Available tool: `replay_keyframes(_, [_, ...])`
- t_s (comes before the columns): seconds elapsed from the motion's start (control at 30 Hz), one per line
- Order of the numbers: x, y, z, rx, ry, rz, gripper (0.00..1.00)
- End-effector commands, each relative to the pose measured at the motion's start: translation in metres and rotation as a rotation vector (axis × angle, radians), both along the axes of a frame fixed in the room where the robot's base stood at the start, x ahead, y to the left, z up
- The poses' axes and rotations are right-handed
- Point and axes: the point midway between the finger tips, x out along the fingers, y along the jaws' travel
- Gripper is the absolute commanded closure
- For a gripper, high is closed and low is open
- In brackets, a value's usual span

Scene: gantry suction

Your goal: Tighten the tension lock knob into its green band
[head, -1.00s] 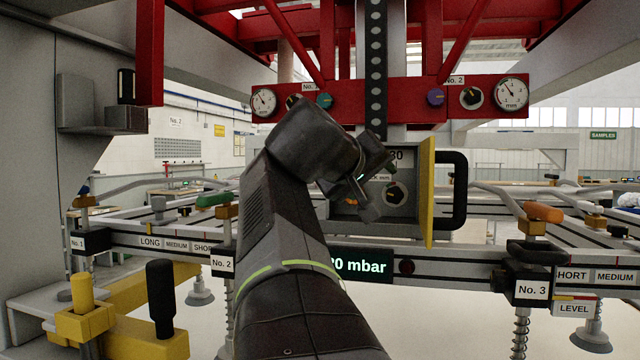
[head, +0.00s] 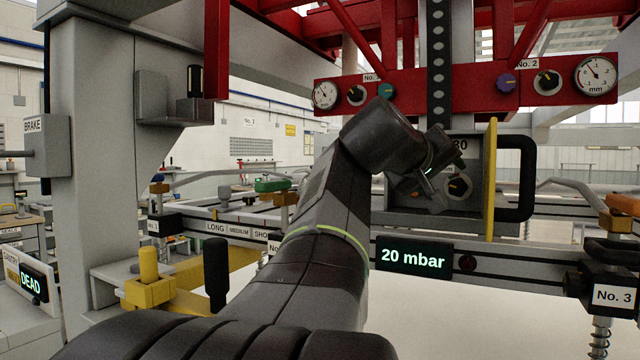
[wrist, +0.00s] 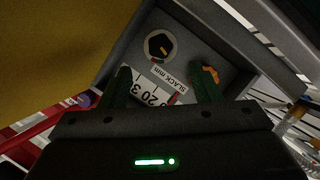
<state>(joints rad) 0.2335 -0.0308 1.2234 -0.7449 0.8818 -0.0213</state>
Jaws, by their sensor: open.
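An open grey box (head: 408,222) hangs on the gantry, with a yellow door (head: 491,180) and black handle on its right. Inside it is a dark round knob (head: 458,186) with a light pointer. In the wrist view this knob (wrist: 160,45) has a yellow pointer and small coloured marks beside it. A SLACK mm scale (wrist: 155,90) lies below it. A small orange part (wrist: 210,73) shows by the right finger; I cannot tell what it is. My gripper (head: 434,184) is at the box's front left, also seen in the wrist view (wrist: 163,78). It is open and apart from the knob.
A red beam (head: 440,92) above the box carries gauges and several knobs. A rail below bears a 20 mbar display (head: 414,257). The yellow door stands out close to the right of my gripper. A yellow bracket with a black lever (head: 215,275) is at lower left.

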Motion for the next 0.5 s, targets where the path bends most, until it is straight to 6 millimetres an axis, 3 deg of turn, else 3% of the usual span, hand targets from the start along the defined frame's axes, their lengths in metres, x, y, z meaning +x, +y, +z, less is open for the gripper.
replay_keyframes(0.2, [0.030, -0.032, -0.013, 0.000, 0.002, -0.001, 0.43])
replay_keyframes(0.5, [0.050, -0.052, -0.022, 0.000, -0.001, 0.001, 0.43])
